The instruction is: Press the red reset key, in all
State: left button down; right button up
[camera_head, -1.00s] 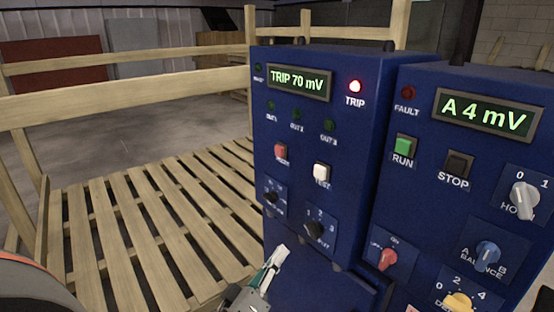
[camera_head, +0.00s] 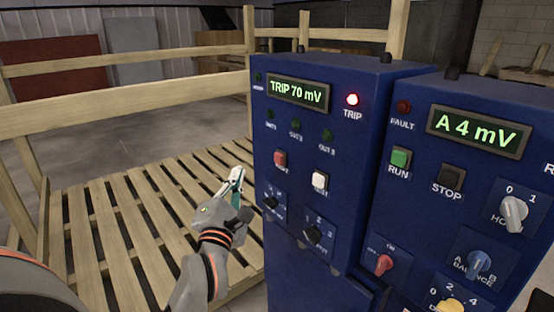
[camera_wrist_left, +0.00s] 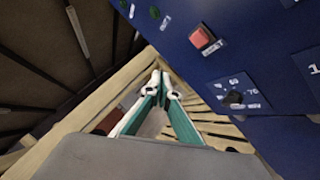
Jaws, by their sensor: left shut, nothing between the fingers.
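The red reset key (camera_head: 280,160) sits on the front of the left blue cabinet (camera_head: 345,200), left of a white key (camera_head: 320,181). In the left wrist view the red key (camera_wrist_left: 202,37) shows at the upper right, with its label beside it. My left gripper (camera_head: 237,172) is shut and empty. It is left of the cabinet front, a little lower than the red key and apart from it. Its fingertips (camera_wrist_left: 160,75) point past the cabinet's edge in the wrist view. My right gripper is not in view.
The cabinet display (camera_head: 298,93) reads TRIP 70 mV and the TRIP lamp (camera_head: 353,99) is lit red. Small knobs (camera_head: 312,235) sit below the keys. A second blue cabinet (camera_head: 440,215) stands at right. Slatted wooden pallet and rails (camera_head: 110,215) lie left.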

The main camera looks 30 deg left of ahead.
aim_at(279, 158)
pick_arm(q)
jog(key=shift+w, duration=0.1)
jog(key=w+d+b, duration=0.1)
jog(key=w+d, duration=0.2)
jog(key=w, duration=0.5)
jog(key=shift+d, duration=0.2)
jog(key=shift+w, duration=0.1)
dwell(1.4)
jog(key=shift+w+d, duration=0.15)
jog(key=shift+w, duration=0.15)
